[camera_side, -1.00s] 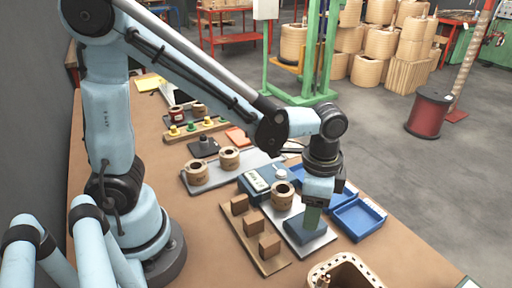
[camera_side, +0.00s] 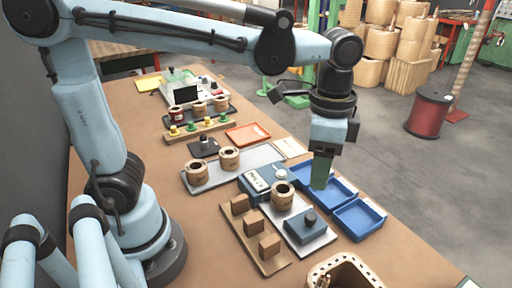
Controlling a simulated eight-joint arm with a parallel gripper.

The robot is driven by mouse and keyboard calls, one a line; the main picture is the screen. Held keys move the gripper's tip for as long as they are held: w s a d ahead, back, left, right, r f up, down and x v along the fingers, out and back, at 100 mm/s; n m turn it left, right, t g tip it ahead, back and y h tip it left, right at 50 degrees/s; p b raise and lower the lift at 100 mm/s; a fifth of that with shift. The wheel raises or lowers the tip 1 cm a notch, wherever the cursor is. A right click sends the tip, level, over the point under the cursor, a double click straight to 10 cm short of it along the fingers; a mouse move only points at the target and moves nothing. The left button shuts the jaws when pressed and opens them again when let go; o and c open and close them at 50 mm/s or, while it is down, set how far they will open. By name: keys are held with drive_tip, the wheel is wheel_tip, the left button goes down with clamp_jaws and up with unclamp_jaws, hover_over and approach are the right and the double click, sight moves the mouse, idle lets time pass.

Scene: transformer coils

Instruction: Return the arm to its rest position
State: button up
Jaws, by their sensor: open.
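My gripper (camera_side: 321,172) hangs above the bench, pointing down, over the area between the blue block and the blue trays. Its jaws are open and nothing shows between them. Below it, a blue block with a dark knob (camera_side: 306,229) sits on a light plate (camera_side: 320,243). A tan coil (camera_side: 283,195) stands behind the block, at the back end of the plate. My upper arm reaches across the top of the picture.
Blue trays (camera_side: 359,219) lie to the right of the plate. A wooden strip with brown cubes (camera_side: 254,222) lies to its left, and a beige basket (camera_side: 345,270) stands in front. Two coils (camera_side: 229,158) stand on a grey tray farther back. The front left of the bench (camera_side: 220,268) is bare.

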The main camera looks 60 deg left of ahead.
drive_tip(key=s+a+f+n+t, duration=0.1)
drive_tip(key=a+n+t, duration=0.2)
drive_tip(key=a, duration=0.3)
drive_tip(key=s+a+f+n+t, duration=0.1)
drive_tip(key=a+f+n+t, duration=0.1)
drive_tip(key=a+n+t, duration=0.2)
drive_tip(key=shift+s+a+n, duration=0.25)
drive_tip(key=shift+a+n, duration=0.6)
drive_tip(key=shift+n, duration=0.15)
